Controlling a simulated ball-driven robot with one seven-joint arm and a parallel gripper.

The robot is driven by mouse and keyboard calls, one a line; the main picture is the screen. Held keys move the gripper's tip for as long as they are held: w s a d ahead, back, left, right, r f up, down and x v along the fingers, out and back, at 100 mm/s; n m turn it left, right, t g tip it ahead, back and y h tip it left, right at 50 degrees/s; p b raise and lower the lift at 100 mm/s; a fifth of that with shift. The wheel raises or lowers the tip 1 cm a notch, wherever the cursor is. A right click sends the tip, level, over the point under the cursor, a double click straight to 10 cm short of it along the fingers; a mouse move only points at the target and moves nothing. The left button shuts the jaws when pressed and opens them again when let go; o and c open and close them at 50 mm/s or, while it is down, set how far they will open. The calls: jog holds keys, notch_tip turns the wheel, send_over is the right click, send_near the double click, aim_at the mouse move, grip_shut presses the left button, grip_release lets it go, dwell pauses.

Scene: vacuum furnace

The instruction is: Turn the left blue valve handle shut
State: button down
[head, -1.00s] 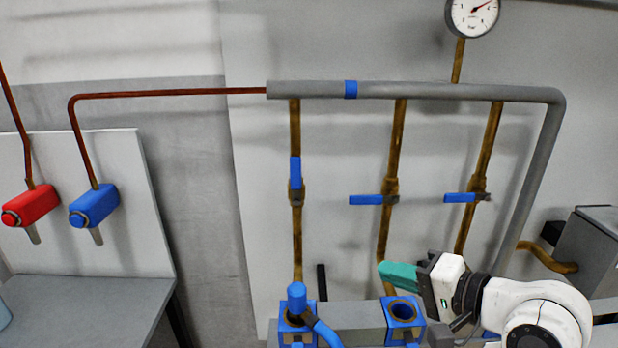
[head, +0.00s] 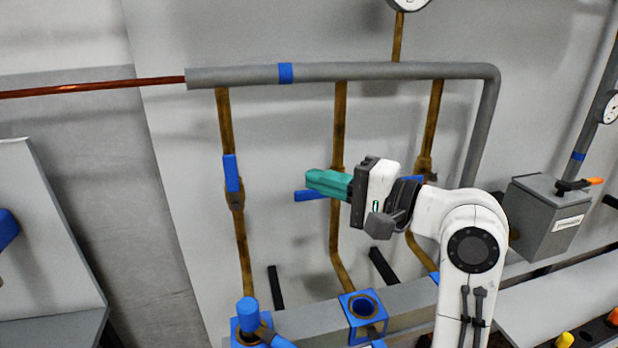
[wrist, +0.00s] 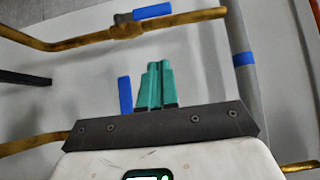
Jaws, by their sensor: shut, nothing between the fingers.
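The left blue valve handle (head: 232,172) points up along its brass pipe in the head view, in line with it. In the wrist view it is the blue handle (wrist: 152,11) at the top edge, lying along the pipe. My gripper (head: 312,181), with teal fingers, is shut and empty. It points left, to the right of the left handle and apart from it. The fingers (wrist: 155,68) also show in the wrist view. The middle blue handle (head: 309,195) sticks out sideways just below the fingertips, partly covered by them; I cannot tell whether they touch.
The right blue handle (head: 412,178) is mostly hidden behind my gripper. A grey header pipe (head: 400,71) runs above the valves. Below stand a blue block with a round opening (head: 364,307) and a blue fitting with a hose (head: 249,312).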

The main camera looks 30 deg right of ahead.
aim_at(233, 183)
jog(key=w+a, duration=0.7)
jog(key=w, duration=0.1)
jog(key=shift+w+a+p, duration=0.15)
jog(key=shift+a+p, duration=0.1)
jog(key=shift+p, duration=0.05)
